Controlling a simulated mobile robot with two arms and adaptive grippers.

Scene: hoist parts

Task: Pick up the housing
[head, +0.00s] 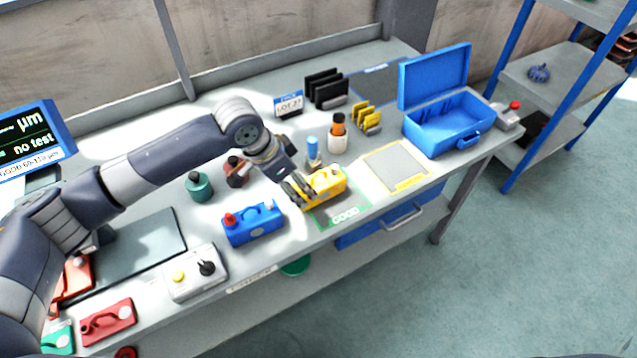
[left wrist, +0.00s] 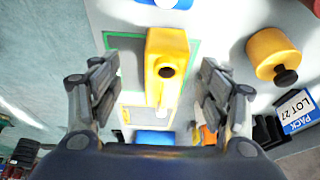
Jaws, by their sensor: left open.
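A yellow housing (head: 326,187) lies on the green-edged mat marked GOOD (head: 345,214) near the front of the bench. In the left wrist view the yellow housing (left wrist: 168,60) shows between the fingers, with a dark round hole on its top. My left gripper (head: 297,190) is at the left end of the housing in the head view. In the left wrist view my left gripper (left wrist: 160,90) is open, with a finger on each side and clear gaps to the housing. A blue housing (head: 252,223) with a red knob stands to the left. My right gripper is not in view.
A yellow-edged mat (head: 396,166) lies empty to the right, before an open blue case (head: 447,122). Bottles (head: 337,134) and black racks (head: 325,90) stand behind. A control box (head: 196,272) and red housing (head: 107,321) are at the front left.

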